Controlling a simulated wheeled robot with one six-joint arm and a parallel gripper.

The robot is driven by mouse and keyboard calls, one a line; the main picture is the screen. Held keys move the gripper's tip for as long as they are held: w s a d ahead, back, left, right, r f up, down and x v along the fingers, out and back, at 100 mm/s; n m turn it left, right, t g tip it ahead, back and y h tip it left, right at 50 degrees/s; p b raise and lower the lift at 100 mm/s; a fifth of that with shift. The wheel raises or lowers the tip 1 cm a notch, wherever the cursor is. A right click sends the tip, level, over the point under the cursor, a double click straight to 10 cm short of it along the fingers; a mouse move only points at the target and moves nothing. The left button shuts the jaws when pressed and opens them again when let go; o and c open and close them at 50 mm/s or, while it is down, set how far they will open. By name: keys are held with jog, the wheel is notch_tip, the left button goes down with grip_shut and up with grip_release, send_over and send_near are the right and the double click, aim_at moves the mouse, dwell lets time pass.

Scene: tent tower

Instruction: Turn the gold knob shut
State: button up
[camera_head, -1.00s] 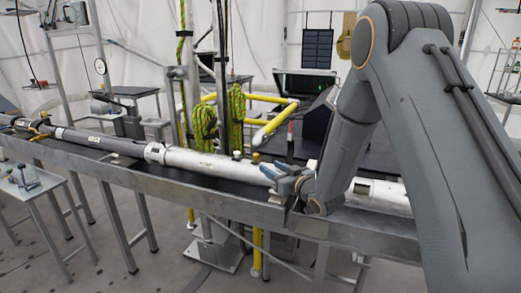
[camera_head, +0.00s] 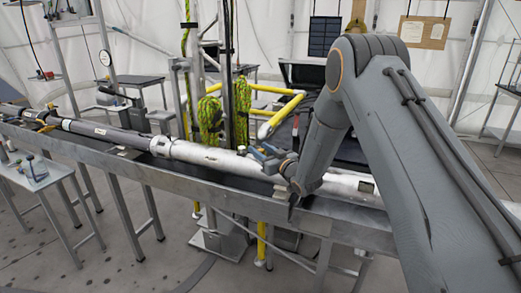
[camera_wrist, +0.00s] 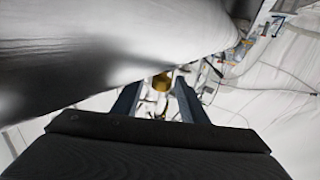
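The gold knob (camera_wrist: 162,82) shows in the wrist view, just under the edge of a long silver tube (camera_wrist: 90,45). It appears between the two dark fingers of my gripper (camera_wrist: 157,88). The fingers are apart, with clear space on each side of the knob. I cannot tell how far the fingertips are from it in depth. In the head view my gripper (camera_head: 268,156) is at the tube (camera_head: 205,155), and the knob cannot be made out behind it.
The tube lies along a long metal bench (camera_head: 130,165). Coiled green ropes (camera_head: 209,118) and yellow rails (camera_head: 280,108) stand behind it. A small side table (camera_head: 40,178) is at the left.

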grip_shut()
